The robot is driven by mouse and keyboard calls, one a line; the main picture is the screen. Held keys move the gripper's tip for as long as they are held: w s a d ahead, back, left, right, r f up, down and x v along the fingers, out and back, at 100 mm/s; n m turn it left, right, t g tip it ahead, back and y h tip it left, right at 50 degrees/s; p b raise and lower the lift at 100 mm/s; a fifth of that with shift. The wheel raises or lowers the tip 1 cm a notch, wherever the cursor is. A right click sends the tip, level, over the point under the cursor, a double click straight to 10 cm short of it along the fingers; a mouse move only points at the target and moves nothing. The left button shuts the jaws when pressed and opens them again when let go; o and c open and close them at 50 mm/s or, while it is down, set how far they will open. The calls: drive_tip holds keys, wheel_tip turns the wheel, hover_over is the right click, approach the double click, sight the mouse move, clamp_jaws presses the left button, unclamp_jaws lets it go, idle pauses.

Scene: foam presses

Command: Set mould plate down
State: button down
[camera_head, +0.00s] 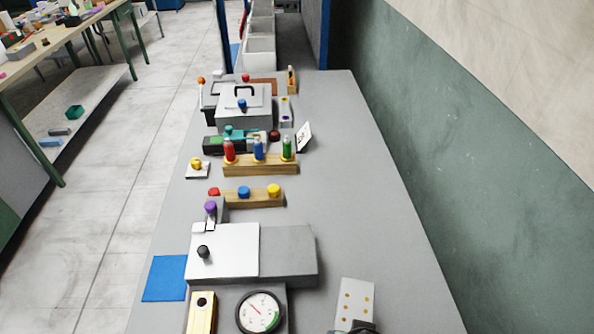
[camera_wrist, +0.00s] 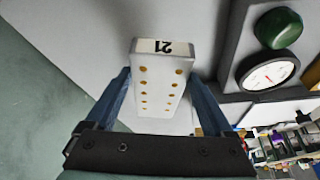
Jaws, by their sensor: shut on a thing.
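The mould plate (camera_head: 356,300) is a pale grey slab with two rows of brass-coloured holes. In the head view it is at the bottom, right of the pressure gauge. In the wrist view the plate (camera_wrist: 153,92) shows its holes and an end label reading 21. My gripper (camera_wrist: 160,84) is shut on the plate, with a blue finger along each long side. In the head view only a dark bit of my gripper (camera_head: 360,328) shows at the plate's near end. I cannot tell whether the plate touches the bench.
The grey bench (camera_head: 385,220) is clear on its right side, up to the green wall (camera_head: 480,150). A grey press block (camera_head: 288,255), a round gauge (camera_head: 259,312) and a blue mat (camera_head: 165,278) lie left of the plate. Wooden racks (camera_head: 260,165) stand farther back.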

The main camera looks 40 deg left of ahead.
drive_tip(key=a+f+n, duration=0.1)
drive_tip(key=s+a+f+n, duration=0.1)
drive_tip(key=f, duration=0.1)
drive_tip(key=a+f+n+y, duration=0.1)
drive_tip(key=a, duration=0.1)
drive_tip(key=shift+s+a+f+n+g, duration=0.1)
drive_tip(key=shift+s+f+n+g, duration=0.2)
drive_tip(key=shift+s+f, duration=0.1)
drive_tip(key=shift+w+f, duration=0.1)
drive_tip(key=shift+f, duration=2.3)
drive_tip(key=shift+f, duration=0.2)
unclamp_jaws()
drive_tip(key=shift+r, duration=0.1)
drive_tip(key=v, duration=1.2)
